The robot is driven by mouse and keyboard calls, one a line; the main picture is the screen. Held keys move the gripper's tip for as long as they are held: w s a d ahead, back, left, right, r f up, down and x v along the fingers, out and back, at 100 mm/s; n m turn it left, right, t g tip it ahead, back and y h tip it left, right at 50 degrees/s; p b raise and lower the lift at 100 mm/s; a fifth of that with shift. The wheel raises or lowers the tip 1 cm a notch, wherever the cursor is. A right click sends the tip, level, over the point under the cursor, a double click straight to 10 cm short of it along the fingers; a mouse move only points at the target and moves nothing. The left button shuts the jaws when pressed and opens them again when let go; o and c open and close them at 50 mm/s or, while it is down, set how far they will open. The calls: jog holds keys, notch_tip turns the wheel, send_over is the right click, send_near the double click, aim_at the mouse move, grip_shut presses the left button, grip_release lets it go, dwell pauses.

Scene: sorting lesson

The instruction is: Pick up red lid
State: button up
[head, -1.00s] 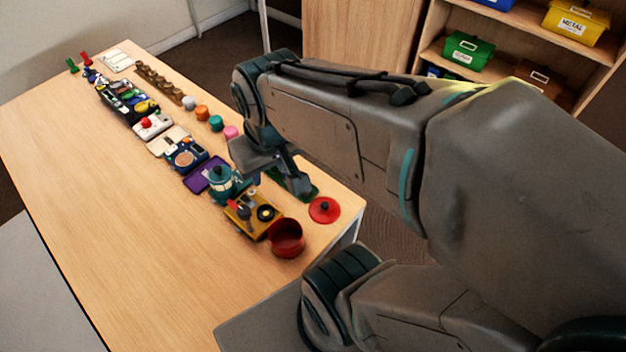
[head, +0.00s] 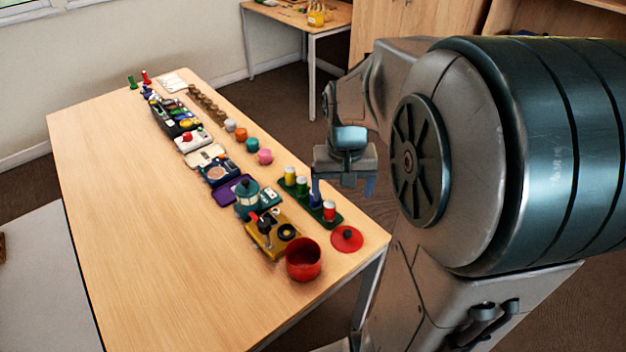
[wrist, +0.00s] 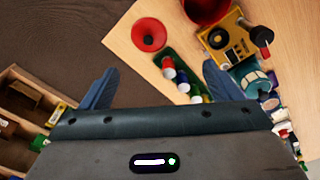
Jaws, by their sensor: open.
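The red lid (head: 346,239) is a flat disc with a dark knob. It lies on the table near its front right corner, right of the red pot (head: 304,260). In the wrist view the lid (wrist: 149,34) is at the upper middle, beyond the fingertips. My gripper (head: 343,190) is in the air by the table's right edge, behind the lid and apart from it. In the wrist view my gripper (wrist: 158,82) has its blue fingers spread wide, with nothing held between them.
A green tray (head: 333,222) with several coloured cylinders stands just behind the lid. A yellow device (head: 262,243) and a teal pot (head: 246,198) are to the left. The table's left half (head: 130,220) is clear.

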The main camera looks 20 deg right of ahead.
jog(key=m+b, duration=0.2)
send_over(348, 233)
notch_tip(348, 233, down, 7)
jog(key=shift+g, duration=0.4)
jog(key=f, duration=0.5)
jog(key=w+d+f+b, duration=0.1)
jog(key=f, duration=0.1)
jog(key=shift+f, duration=0.35)
jog(key=f, duration=0.3)
jog(key=a+f, duration=0.1)
jog(key=shift+s+f+b, duration=0.3)
jog(key=shift+s+b, duration=0.1)
jog(key=shift+f, duration=0.6)
jog(key=c, duration=1.2)
jog(key=shift+s, duration=0.1)
jog(key=shift+c, duration=1.4)
